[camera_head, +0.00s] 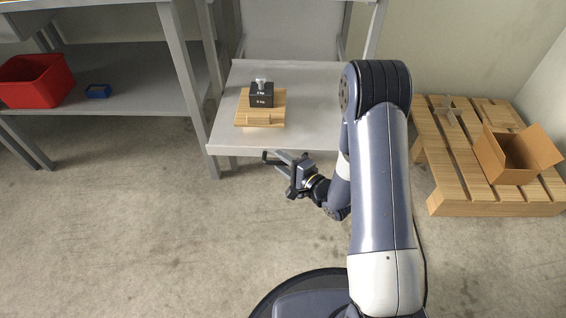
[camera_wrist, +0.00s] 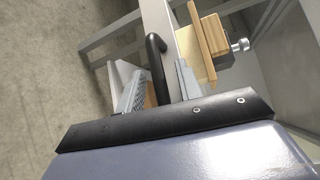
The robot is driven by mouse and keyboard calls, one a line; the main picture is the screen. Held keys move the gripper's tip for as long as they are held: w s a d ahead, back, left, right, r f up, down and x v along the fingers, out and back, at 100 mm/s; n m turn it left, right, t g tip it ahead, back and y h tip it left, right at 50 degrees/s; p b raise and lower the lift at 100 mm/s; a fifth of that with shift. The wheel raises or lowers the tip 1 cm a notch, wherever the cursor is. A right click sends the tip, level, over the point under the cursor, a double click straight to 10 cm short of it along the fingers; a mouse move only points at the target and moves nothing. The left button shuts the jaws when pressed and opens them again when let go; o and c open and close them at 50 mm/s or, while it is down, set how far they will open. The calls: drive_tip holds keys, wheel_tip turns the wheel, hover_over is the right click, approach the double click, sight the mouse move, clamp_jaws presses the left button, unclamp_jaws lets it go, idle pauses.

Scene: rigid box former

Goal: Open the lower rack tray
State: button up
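The lower rack tray (camera_head: 222,120) is a grey panel in the rack at the middle of the head view. It carries a wooden board (camera_head: 245,117) with dark, labelled weights (camera_head: 261,96) on it. A black bar handle (camera_wrist: 157,68) is at the tray's front edge; the wrist view shows it between my fingers. My gripper (camera_head: 279,158) is at the front edge of the tray. In the wrist view my gripper (camera_wrist: 160,88) is open, its two grey fingers apart on either side of the handle. Whether a finger touches the handle is unclear.
A red bin (camera_head: 36,82) and a small blue tray (camera_head: 97,91) are on a shelf at the left. A slatted wooden pallet (camera_head: 450,190) with an open cardboard box (camera_head: 512,158) stands at the right. The floor (camera_head: 150,230) in front of the rack is clear.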

drive_tip(key=p+v, duration=0.2)
drive_tip(key=v, duration=0.8)
drive_tip(key=shift+s+d, duration=0.2)
drive_tip(key=shift+s, duration=0.15)
drive_tip(key=b+x, duration=0.2)
drive_tip(key=x, duration=0.8)
drive_tip(key=shift+w+a, duration=0.15)
drive_tip(key=shift+w, duration=0.05)
drive_tip(key=shift+w+a, duration=0.15)
drive_tip(key=shift+w, duration=0.25)
